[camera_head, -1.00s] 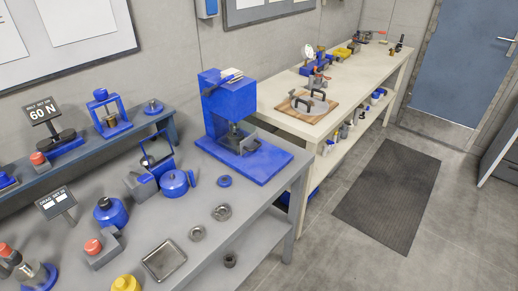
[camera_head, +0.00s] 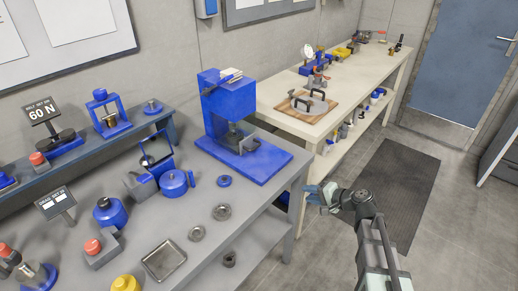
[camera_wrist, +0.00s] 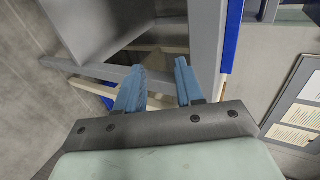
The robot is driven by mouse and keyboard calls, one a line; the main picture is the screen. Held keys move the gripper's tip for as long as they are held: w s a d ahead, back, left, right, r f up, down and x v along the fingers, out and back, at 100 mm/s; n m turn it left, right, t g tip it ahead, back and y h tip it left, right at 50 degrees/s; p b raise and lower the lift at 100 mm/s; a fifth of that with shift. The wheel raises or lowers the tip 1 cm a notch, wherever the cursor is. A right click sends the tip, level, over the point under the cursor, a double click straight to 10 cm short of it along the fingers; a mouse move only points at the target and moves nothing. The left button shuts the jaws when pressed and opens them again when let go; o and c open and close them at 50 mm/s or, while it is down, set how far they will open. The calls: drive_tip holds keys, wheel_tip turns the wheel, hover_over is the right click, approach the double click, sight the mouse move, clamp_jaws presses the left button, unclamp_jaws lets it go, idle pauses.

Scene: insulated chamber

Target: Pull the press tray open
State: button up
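A blue press (camera_head: 228,104) stands on the grey bench at its far right end, on a flat blue base (camera_head: 262,163). A small grey plate (camera_head: 249,143) sits low at the press front; I cannot tell whether this is the press tray. My gripper (camera_head: 312,196) is off the bench's right end, in front of the press and apart from it. In the wrist view, the two blue fingers of my gripper (camera_wrist: 160,82) stand apart with nothing between them. The press cannot be made out clearly in the wrist view.
The grey bench (camera_head: 185,227) holds a blue pot (camera_head: 173,183), metal rings and a square metal dish (camera_head: 164,260). A grey bench leg (camera_wrist: 206,35) is close ahead of the fingers. A wooden bench (camera_head: 282,118) stands behind. The floor around the dark mat (camera_head: 400,180) is clear.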

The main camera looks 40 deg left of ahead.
sight(259, 156)
drive_tip(key=a+r+y, duration=0.1)
drive_tip(key=a+r, duration=0.2)
drive_tip(key=r, duration=0.1)
drive_tip(key=s+a+r+y, duration=0.1)
drive_tip(key=a+r, duration=0.2)
drive_tip(key=r, duration=0.1)
drive_tip(key=a+r+y, duration=0.1)
drive_tip(key=a+r, duration=0.2)
drive_tip(key=r, duration=0.2)
drive_tip(key=shift+s+a, duration=0.25)
drive_tip(key=x, duration=1.3)
drive_tip(key=shift+s+a, duration=0.2)
drive_tip(key=shift+a, duration=0.1)
clamp_jaws()
